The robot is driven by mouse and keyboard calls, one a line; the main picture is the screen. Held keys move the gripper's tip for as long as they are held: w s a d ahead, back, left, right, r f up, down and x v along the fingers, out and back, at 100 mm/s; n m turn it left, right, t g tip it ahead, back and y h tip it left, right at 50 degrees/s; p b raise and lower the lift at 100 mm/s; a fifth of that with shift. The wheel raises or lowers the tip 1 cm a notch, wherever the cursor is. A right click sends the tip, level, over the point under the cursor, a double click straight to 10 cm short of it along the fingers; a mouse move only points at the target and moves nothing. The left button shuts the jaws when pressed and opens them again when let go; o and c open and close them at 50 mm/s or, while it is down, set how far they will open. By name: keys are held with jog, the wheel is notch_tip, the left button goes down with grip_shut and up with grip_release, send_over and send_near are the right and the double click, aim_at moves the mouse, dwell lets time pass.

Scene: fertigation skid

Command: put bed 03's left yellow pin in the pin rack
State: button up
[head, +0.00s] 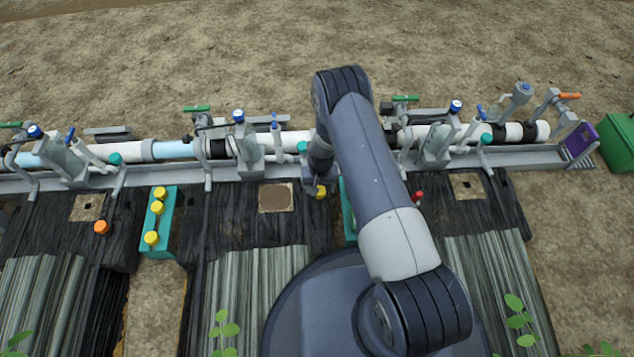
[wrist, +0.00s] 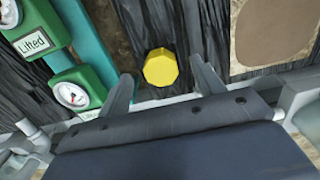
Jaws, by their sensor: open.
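A yellow pin (head: 320,193) stands in the black sheet of the middle bed, right of a square brown opening. In the wrist view the pin (wrist: 160,67) lies between the spread fingers of my gripper (wrist: 161,74), with gaps on both sides. My gripper (head: 311,187) is open and empty, partly hidden by my arm in the head view. A teal rack (head: 170,243) at the left holds several yellow pins. I cannot read any bed number.
Another teal holder (head: 348,228) is mostly hidden behind my arm; the wrist view shows green gauges (wrist: 75,95) there, one labelled "Lifted". A pipe rail (head: 180,181) with valves runs behind. An orange knob (head: 101,227) and a red knob (head: 417,196) stand nearby.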

aim_at(320, 191)
jog(key=shift+f, duration=0.85)
jog(key=c, duration=1)
jog(key=shift+r+p, duration=1.25)
jog(key=shift+r, duration=1.9)
jog(key=shift+c, duration=0.2)
notch_tip(320, 191, up, 20)
jog(key=p, duration=1.1)
jog(key=shift+r, duration=0.2)
